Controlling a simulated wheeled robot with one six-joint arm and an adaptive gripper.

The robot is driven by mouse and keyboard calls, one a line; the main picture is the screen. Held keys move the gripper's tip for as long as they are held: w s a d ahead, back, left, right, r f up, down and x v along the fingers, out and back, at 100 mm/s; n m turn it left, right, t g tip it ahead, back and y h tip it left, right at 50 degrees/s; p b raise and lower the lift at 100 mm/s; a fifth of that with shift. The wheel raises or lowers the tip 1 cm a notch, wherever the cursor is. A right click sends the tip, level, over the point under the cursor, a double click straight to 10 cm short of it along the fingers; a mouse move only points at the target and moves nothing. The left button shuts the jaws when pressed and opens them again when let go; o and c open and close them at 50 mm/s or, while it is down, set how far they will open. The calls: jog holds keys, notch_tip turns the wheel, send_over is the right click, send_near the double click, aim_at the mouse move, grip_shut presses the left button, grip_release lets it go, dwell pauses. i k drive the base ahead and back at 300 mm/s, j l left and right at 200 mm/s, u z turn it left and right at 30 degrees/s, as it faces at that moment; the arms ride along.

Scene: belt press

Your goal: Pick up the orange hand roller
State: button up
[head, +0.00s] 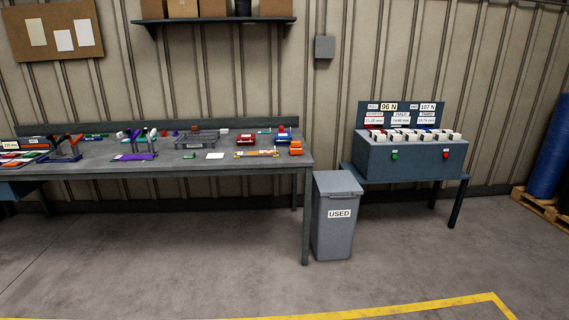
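A small bright orange object (296,149) sits near the right end of the long workbench (225,167). It may be the orange hand roller, but it is too small to make out its shape. A low yellow and orange item (258,153) lies just left of it. My gripper is not in view.
The bench also holds a grey tray (197,140), a red box-like item (246,140), a purple item (135,156) and several small tools. A grey bin marked USED (336,222) stands off the bench's right end, beside a press (415,155) on a stand. The floor in front is clear.

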aim_at(296, 148)
jog(key=i, duration=1.8)
